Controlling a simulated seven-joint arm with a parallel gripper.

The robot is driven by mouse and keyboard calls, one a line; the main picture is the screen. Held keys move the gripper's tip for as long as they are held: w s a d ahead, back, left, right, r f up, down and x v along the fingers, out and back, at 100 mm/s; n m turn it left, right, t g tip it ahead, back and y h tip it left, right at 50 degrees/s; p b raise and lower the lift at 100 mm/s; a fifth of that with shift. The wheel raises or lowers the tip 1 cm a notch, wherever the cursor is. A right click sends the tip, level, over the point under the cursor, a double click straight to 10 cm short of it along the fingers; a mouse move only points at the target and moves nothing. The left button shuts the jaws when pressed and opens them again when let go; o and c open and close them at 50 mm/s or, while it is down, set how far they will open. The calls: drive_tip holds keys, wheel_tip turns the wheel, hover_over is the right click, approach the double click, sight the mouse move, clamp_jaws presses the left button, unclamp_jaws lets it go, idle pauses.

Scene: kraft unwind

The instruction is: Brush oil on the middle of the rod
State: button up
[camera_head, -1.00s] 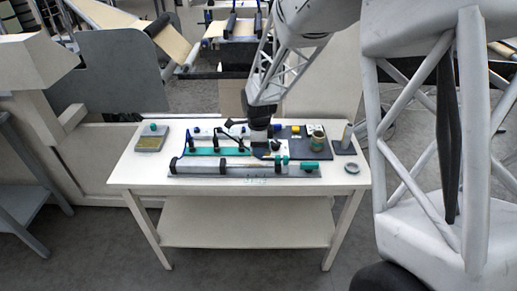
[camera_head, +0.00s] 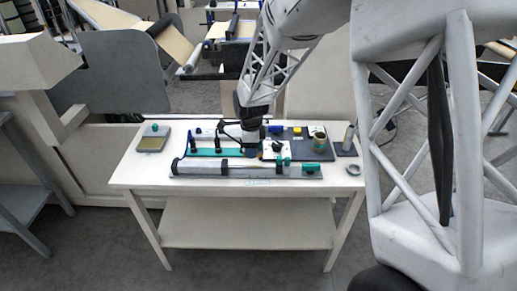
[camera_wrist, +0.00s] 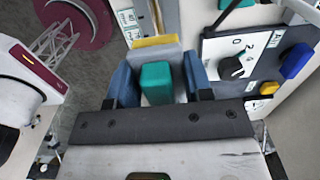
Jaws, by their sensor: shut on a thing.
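My gripper (camera_head: 252,154) is low over the table, just behind the middle of the rod. In the wrist view its blue fingers (camera_wrist: 157,85) are shut on a green block-like handle (camera_wrist: 156,80), which looks like the brush. A yellow and grey piece (camera_wrist: 156,42) shows beyond the handle. I cannot tell whether the brush touches the rod. A brownish jar (camera_head: 319,142) stands at the right.
A panel with a dial (camera_wrist: 232,68) and a blue button (camera_wrist: 296,60) lies close to the right of my fingers in the wrist view. A green strip with black uprights (camera_head: 205,152) lies behind the rod. A ring (camera_head: 353,170) sits at the table's right edge.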

hover_over(240, 166)
drive_tip(key=shift+w+a, duration=0.1)
drive_tip(key=shift+a, duration=0.05)
drive_tip(key=shift+f, duration=0.1)
idle(0.4)
drive_tip(key=shift+f, duration=2.35)
drive_tip(key=shift+f, duration=0.5)
drive_tip(key=shift+d, duration=0.2)
drive_tip(key=shift+d+r, duration=0.1)
drive_tip(key=shift+d, duration=0.95)
drive_tip(key=shift+d, duration=0.2)
